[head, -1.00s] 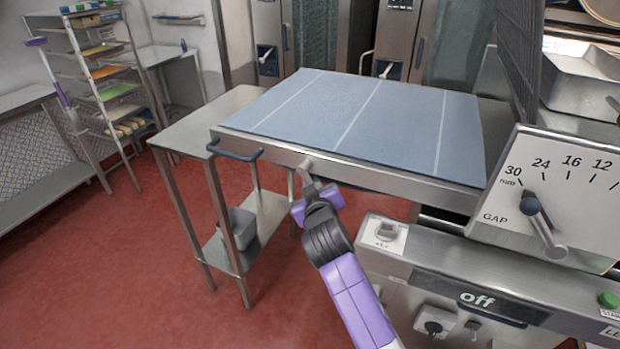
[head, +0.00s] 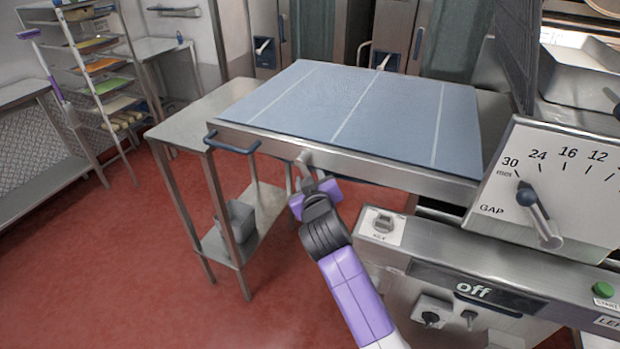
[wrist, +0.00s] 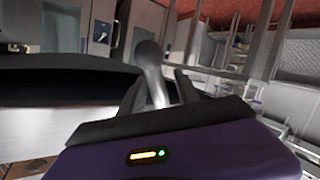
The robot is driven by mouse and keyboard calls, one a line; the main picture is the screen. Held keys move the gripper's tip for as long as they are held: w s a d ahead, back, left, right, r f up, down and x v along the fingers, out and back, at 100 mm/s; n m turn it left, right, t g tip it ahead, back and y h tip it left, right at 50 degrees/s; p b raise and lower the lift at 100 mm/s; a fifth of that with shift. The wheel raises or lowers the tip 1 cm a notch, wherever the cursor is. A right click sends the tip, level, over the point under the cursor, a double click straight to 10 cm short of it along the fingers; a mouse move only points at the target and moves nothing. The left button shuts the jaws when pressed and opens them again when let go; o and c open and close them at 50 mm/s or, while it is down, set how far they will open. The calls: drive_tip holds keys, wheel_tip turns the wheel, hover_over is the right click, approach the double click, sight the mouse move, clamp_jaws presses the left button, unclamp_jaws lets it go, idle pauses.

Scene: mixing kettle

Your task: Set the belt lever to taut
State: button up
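The belt lever (head: 304,160) is a short grey metal handle on the front edge of the blue belt table (head: 385,108). My gripper (head: 313,184) is right at the lever, just below and in front of it in the head view. In the wrist view, the round-knobbed lever (wrist: 150,65) stands between the two dark fingers of my gripper (wrist: 160,85). A narrow gap seems to show beside the right finger, so the fingers look open around the lever. Any contact with the left finger is unclear, and the lever's lower end is hidden.
A blue handle (head: 232,144) sticks out at the belt table's left corner. The control panel (head: 500,280) reading "off" and the gap dial (head: 545,190) stand close on my right. A steel side table (head: 178,125) stands at left. Red floor is free at lower left.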

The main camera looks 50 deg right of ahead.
drive_tip(key=b+v, duration=0.1)
drive_tip(key=v, duration=0.6)
drive_tip(key=shift+s+a, duration=0.1)
drive_tip(key=shift+a, duration=0.05)
drive_tip(key=shift+c, duration=0.2)
